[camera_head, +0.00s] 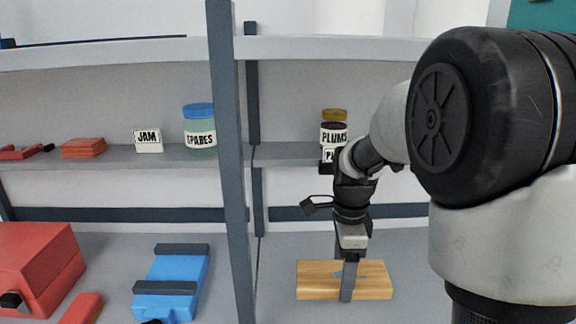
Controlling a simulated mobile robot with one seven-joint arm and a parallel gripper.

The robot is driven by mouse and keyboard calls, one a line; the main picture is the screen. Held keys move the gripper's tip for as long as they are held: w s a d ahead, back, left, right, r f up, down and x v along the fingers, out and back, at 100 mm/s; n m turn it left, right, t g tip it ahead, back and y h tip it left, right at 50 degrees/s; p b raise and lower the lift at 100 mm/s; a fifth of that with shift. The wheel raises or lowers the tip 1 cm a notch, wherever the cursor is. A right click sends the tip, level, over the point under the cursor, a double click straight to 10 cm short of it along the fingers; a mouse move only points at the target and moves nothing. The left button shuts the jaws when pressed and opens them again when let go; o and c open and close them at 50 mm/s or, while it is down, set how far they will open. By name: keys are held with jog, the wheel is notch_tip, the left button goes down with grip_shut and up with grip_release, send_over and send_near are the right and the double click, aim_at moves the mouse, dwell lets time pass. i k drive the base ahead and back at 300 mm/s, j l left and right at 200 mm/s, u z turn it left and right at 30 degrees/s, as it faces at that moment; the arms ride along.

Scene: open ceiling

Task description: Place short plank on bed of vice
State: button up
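The short plank (311,281) is a light wooden block lying on the grey lower surface, right of the dark upright post. My gripper (346,278) points down over the middle of the plank. One finger stands in front of the plank's near face; the other is mostly hidden behind it. I cannot tell whether the fingers press on the wood. The vice (172,270) is blue with two dark jaw bars across it, and sits left of the post. The blue bed shows between the bars, with nothing on it.
A dark post (232,160) stands between plank and vice. A red box (38,268) and a smaller red block (82,308) are left of the vice. The shelf (110,158) above holds a SPARES jar (200,138), a JAM sign (148,141) and a PLUMS jar (333,134).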

aim_at(175, 269)
jog(key=k, duration=0.95)
